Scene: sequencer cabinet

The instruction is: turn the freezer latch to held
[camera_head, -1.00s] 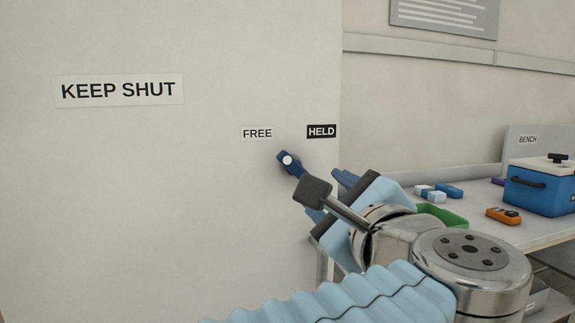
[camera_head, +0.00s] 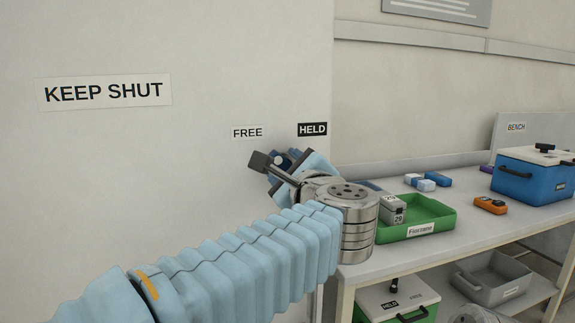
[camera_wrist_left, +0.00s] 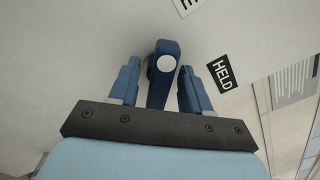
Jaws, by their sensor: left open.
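The freezer latch is a dark blue lever with a white round pivot cap. It is on the pale freezer door (camera_head: 130,190), below and between the FREE label (camera_head: 248,132) and the HELD label (camera_head: 312,129). In the head view my left gripper (camera_head: 285,164) is at the latch and hides most of it. In the left wrist view the latch (camera_wrist_left: 160,88) lies between the two blue fingers of my open left gripper (camera_wrist_left: 160,70), with a gap on each side. The HELD label (camera_wrist_left: 222,72) shows to the right there. My right gripper is not in view.
A KEEP SHUT sign (camera_head: 104,92) is on the door. To the right, a bench (camera_head: 460,232) carries a green tray (camera_head: 430,212), an orange device (camera_head: 490,205) and a blue cool box (camera_head: 535,182). A grey bin (camera_head: 495,278) stands on the lower shelf.

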